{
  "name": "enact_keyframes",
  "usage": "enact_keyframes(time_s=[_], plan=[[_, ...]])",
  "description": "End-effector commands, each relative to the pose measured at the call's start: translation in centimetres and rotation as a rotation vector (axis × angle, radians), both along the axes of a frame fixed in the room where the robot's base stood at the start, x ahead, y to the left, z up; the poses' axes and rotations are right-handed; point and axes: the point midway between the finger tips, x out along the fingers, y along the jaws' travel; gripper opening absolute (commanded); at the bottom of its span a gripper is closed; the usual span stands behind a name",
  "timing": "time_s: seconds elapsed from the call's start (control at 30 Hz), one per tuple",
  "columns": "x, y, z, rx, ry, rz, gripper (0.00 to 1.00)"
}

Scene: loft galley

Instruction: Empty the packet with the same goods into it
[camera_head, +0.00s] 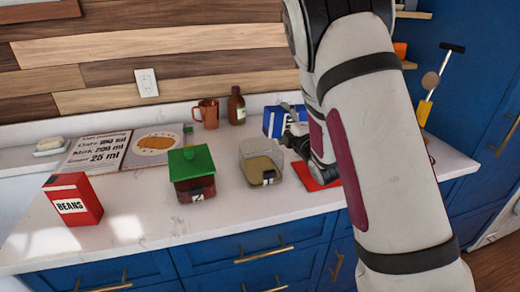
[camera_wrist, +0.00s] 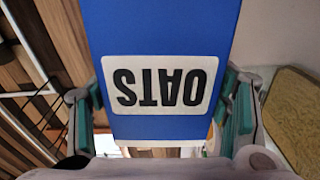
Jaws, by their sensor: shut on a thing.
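A blue packet labelled OATS (camera_wrist: 170,25) fills the middle of the wrist view, its lettering upside down there. My gripper (camera_wrist: 160,112) is shut on it, with a finger on each side. In the head view the blue packet (camera_head: 273,121) shows behind the counter's middle, partly hidden by my gripper (camera_head: 293,128) and arm. An open clear container (camera_head: 262,168) with tan contents and a small dark-marked label stands in front of it, to the left. A tan textured surface (camera_wrist: 298,115) shows at the right of the wrist view.
A red BEANS packet (camera_head: 73,200) and a dark red container with a green lid (camera_head: 192,172) stand left on the counter. A recipe board (camera_head: 115,150), copper mug (camera_head: 206,113) and brown bottle (camera_head: 236,106) are behind. A red flat item (camera_head: 318,176) lies beside my arm.

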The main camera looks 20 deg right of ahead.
Motion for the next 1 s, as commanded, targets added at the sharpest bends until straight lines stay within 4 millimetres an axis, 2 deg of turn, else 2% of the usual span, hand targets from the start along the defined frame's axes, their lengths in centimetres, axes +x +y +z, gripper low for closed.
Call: enact_keyframes(time_s=[0.5,1.0], plan=[[0.00,0.24,0.49,-0.070,-0.006,0.001,0.39],[-0.01,0.50,0.12,-0.131,-0.009,0.000,0.39]])
